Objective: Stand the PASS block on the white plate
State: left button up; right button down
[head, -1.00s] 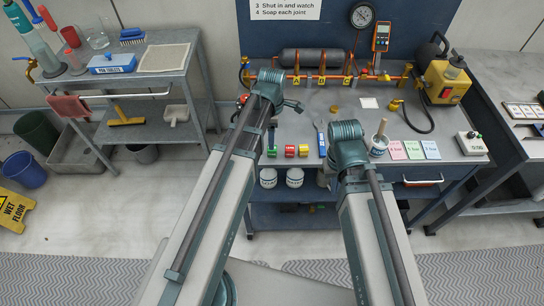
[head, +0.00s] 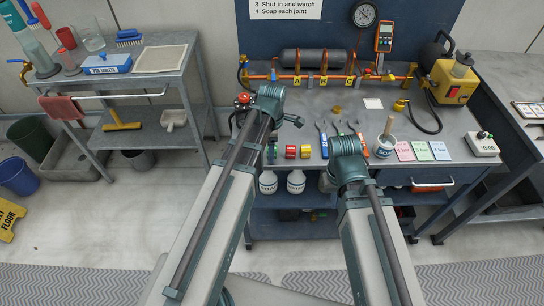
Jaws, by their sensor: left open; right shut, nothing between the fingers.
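No PASS lettering is readable. Small coloured blocks stand at the bench's front edge: a red one (head: 290,151), a yellow-and-red one (head: 305,151), and a green piece (head: 272,151) beside my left arm. I cannot tell which is the PASS block. My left gripper (head: 293,120) shows only partly beside its teal wrist over the bench's left part; it is open and empty.
A pipe manifold (head: 325,80) with yellow tags runs along the bench back. A yellow pump (head: 452,82) stands at right.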

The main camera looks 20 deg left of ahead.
pick_arm(q)
grip_shut()
dwell(0.3)
jog(key=shift+r, duration=0.1)
pick_arm(e)
jog(key=shift+r, duration=0.1)
